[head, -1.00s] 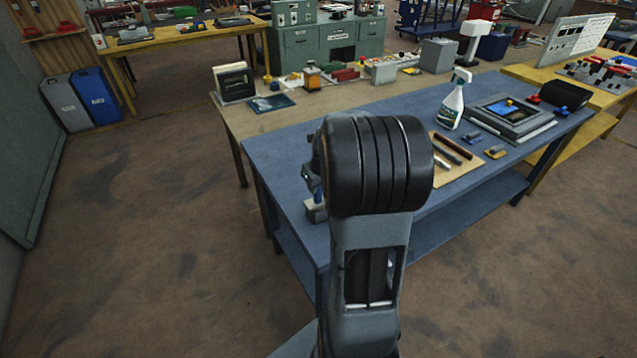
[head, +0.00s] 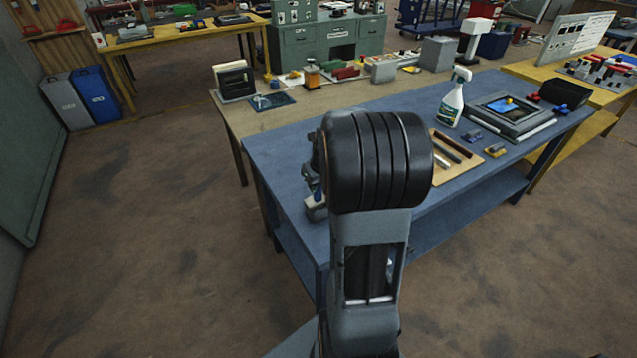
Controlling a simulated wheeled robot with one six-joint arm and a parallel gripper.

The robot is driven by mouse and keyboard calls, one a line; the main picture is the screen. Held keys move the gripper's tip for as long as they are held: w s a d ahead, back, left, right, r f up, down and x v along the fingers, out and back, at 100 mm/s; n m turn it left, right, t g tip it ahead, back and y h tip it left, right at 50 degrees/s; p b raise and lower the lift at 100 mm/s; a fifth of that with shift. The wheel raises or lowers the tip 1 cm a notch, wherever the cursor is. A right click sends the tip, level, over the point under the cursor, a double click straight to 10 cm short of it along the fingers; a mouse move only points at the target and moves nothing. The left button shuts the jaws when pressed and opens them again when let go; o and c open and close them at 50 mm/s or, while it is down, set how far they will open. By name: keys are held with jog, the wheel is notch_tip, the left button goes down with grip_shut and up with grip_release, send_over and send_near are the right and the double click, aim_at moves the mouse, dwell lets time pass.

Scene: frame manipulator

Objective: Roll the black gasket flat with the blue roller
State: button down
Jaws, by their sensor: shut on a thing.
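My gripper (head: 313,186) is mostly hidden behind my own arm, over the left part of the blue table (head: 290,148). A grey frame (head: 482,112) with a dark blue and yellow picture or panel inside lies at the right of the table. I cannot make out the black gasket for certain; my arm hides part of the table.
A tan tray (head: 443,176) with several slim tools lies right of my arm. A black rounded object (head: 565,93) sits at the far right.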

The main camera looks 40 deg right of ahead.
jog(key=shift+s+a+f, duration=0.15)
jog(key=shift+s+f, duration=0.1)
jog(key=shift+f, duration=0.5)
jog(key=c, duration=0.8)
grip_release()
jog(key=shift+o, duration=0.2)
jog(key=shift+r, duration=0.4)
jog(key=v, duration=1.4)
jog(key=shift+w+r, duration=0.2)
jog(key=shift+w, duration=0.05)
